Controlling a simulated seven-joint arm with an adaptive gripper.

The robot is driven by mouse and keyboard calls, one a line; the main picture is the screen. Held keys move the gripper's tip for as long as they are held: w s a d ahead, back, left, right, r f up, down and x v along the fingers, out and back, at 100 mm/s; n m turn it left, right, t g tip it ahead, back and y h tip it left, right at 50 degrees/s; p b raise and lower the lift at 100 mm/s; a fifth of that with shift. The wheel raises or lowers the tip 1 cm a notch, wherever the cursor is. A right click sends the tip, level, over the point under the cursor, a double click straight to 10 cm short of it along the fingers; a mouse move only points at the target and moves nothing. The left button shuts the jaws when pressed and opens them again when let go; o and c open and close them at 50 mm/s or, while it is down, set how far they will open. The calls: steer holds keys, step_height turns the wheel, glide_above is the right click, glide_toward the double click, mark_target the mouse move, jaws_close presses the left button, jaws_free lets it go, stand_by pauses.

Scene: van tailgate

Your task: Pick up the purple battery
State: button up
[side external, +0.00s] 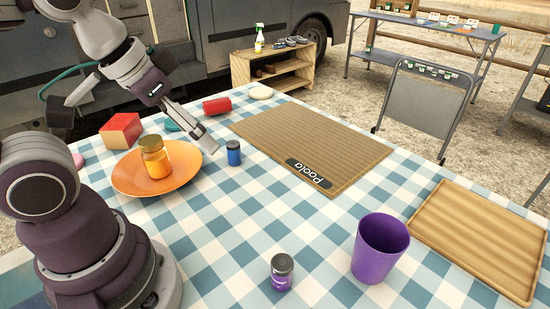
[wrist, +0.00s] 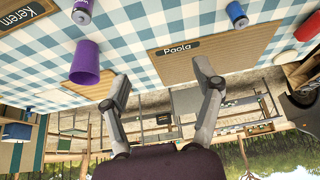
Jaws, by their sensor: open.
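The purple battery (side external: 281,272) stands upright at the front of the checked table in the side view, left of the purple cup (side external: 380,247). It shows at the top edge of the wrist view (wrist: 82,12), partly cut off. My gripper (side external: 205,137) is empty above the table, near the blue battery (side external: 233,153) and far from the purple one. In the wrist view, my gripper (wrist: 163,78) has its two fingers spread wide apart with nothing between them.
An orange plate (side external: 128,182) holds a jar (side external: 155,157) with orange contents. A red can (side external: 216,106) and a red block (side external: 121,131) lie behind. A mat labelled Paola (side external: 320,140) and a wooden tray (side external: 480,235) lie flat. Cloth around the purple battery is mostly clear.

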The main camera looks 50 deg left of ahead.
steer(key=m+g, duration=0.5)
steer(key=m, duration=1.4)
glide_above(282, 274)
steer(key=w+a, duration=0.1)
steer(key=f, duration=1)
steer(key=shift+w+a, duration=0.1)
steer(key=shift+w, duration=0.1)
steer(key=shift+m+g, duration=0.3)
steer(key=shift+m, duration=0.1)
step_height(282, 274, down, 11)
steer(key=shift+s+r, duration=0.1)
steer(key=shift+s, duration=0.05)
jaws_close()
